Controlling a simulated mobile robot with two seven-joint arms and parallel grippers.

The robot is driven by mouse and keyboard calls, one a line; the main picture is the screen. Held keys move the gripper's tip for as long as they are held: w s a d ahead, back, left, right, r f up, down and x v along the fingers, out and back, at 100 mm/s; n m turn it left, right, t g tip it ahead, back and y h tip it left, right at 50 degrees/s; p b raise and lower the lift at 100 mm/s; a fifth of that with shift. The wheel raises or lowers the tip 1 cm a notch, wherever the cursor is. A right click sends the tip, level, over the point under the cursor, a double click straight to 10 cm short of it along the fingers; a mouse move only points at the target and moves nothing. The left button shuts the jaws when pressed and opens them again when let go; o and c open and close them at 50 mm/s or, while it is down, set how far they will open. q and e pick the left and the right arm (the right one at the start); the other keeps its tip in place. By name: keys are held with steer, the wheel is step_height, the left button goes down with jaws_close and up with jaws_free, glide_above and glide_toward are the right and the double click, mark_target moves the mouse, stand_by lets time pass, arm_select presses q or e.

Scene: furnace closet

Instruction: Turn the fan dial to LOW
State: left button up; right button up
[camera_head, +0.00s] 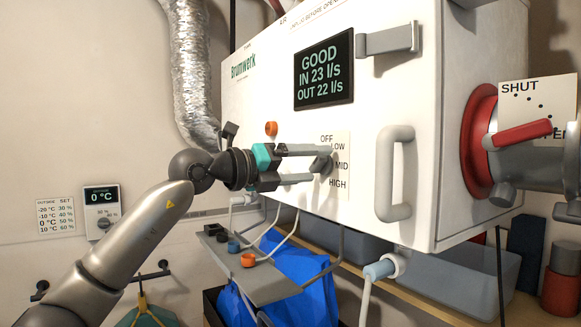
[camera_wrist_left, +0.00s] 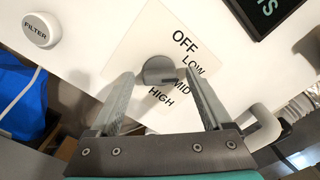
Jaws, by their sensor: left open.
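The fan dial (camera_head: 323,166) is a dark grey knob on a pale label plate (camera_wrist_left: 122,55) on the front of the white unit. OFF, LOW, MID and HIGH are printed beside it. In the left wrist view the dial (camera_wrist_left: 157,69) seems to have its pointer toward MID. My left gripper (camera_head: 316,164) is open, with one finger above the dial and one below it. In the left wrist view the fingertips (camera_wrist_left: 160,78) lie on either side of the dial, with gaps showing. Whether either touches it, I cannot tell. My right gripper is out of view.
The unit (camera_head: 388,115) has a display (camera_head: 324,70) reading GOOD, a vertical handle (camera_head: 393,172) right of the dial and an orange knob (camera_head: 271,128) at left. A red-ringed duct valve (camera_head: 485,140) is farther right. A shelf tray (camera_head: 262,280) hangs below.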

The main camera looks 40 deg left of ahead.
arm_select(q)
steer(key=b+v, duration=1)
steer(key=v, duration=0.5)
steer(key=shift+b, duration=0.3)
